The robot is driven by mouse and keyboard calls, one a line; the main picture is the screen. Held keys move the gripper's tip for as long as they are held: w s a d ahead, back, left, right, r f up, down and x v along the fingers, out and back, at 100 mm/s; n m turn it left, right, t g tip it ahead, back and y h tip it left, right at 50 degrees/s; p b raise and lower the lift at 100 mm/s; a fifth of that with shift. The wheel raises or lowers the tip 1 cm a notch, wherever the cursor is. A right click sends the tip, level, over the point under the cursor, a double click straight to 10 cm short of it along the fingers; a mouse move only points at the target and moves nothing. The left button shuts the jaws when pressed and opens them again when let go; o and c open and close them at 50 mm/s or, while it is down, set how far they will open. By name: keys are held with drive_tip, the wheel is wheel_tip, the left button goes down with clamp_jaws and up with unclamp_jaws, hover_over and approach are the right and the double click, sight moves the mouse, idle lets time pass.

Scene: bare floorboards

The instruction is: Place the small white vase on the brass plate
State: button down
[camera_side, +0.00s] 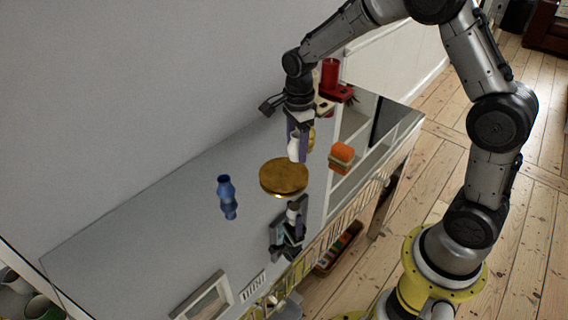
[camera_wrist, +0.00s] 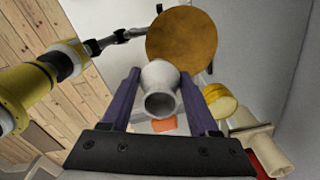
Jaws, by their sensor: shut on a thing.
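The small white vase (camera_side: 294,147) is held between the purple fingers of my gripper (camera_side: 299,146), above the surface. In the wrist view the vase (camera_wrist: 160,88) sits between the two fingers of my gripper (camera_wrist: 160,100), its open mouth facing the camera. The brass plate (camera_side: 284,178) is a round gold disc on the grey reflective top, just below and slightly left of the vase in the side view. In the wrist view the plate (camera_wrist: 183,38) shows beyond the vase, bare where visible.
A blue vase (camera_side: 226,190) stands left of the plate. An orange object (camera_side: 341,155) lies to the right, near the edge. A red cylinder (camera_side: 330,72) stands behind my gripper. A yellow round object (camera_wrist: 220,100) lies beside the right finger.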

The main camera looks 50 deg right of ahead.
hover_over(284, 174)
wheel_tip(284, 174, down, 6)
drive_tip(key=shift+r, duration=0.25)
drive_tip(key=shift+w+f, duration=0.1)
drive_tip(key=shift+f, duration=1.45)
drive_tip(key=shift+f, duration=0.1)
drive_tip(key=shift+c, duration=0.7)
unclamp_jaws()
